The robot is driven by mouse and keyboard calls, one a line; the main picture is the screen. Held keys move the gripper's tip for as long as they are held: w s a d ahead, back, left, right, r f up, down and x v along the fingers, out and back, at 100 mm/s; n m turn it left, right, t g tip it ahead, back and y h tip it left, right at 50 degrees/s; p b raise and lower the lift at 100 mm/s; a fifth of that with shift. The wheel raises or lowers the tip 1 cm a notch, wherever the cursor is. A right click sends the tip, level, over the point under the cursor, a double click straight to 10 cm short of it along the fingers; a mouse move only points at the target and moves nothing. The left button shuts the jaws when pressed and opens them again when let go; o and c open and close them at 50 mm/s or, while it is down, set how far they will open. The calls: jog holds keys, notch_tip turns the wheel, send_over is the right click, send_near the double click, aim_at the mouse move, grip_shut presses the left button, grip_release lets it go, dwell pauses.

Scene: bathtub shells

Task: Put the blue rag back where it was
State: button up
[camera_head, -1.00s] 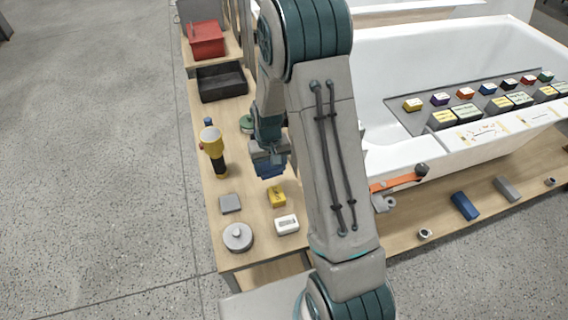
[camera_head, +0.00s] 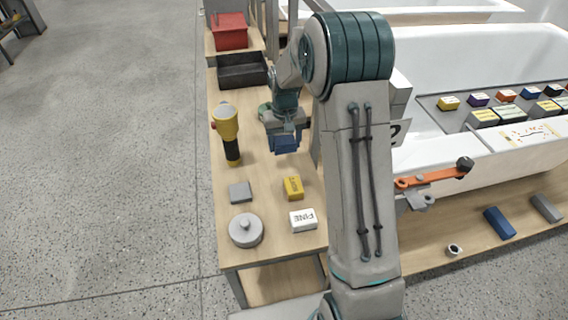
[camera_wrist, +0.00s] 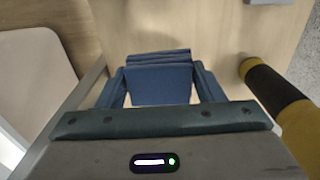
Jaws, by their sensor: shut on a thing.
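The blue rag (camera_head: 286,144) is folded and held in my gripper (camera_head: 286,132), over the wooden bench. In the wrist view the rag (camera_wrist: 160,84) fills the space between the fingers of my gripper (camera_wrist: 155,90), and the wooden top shows beyond it. My gripper is shut on the rag. I cannot tell whether the rag touches the bench top or hangs just above it. My arm hides part of the bench's right side in the head view.
On the bench (camera_head: 262,180) stand a yellow-black torch (camera_head: 229,135), a grey pad (camera_head: 240,192), a yellow block (camera_head: 293,187), a white FINE block (camera_head: 303,219), a round grey lid (camera_head: 246,230) and a black tray (camera_head: 243,70). A white bathtub shell (camera_head: 530,150) stands at right. Bench wood between torch and yellow block is clear.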

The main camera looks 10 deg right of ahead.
aim_at(284, 165)
jog(key=shift+f, duration=3.4)
jog(key=shift+f, duration=0.1)
jog(key=shift+f+b, duration=0.15)
jog(key=shift+b, duration=0.2)
jog(key=o, duration=0.9)
jog(key=shift+o, duration=0.2)
jog(key=shift+r, duration=0.2)
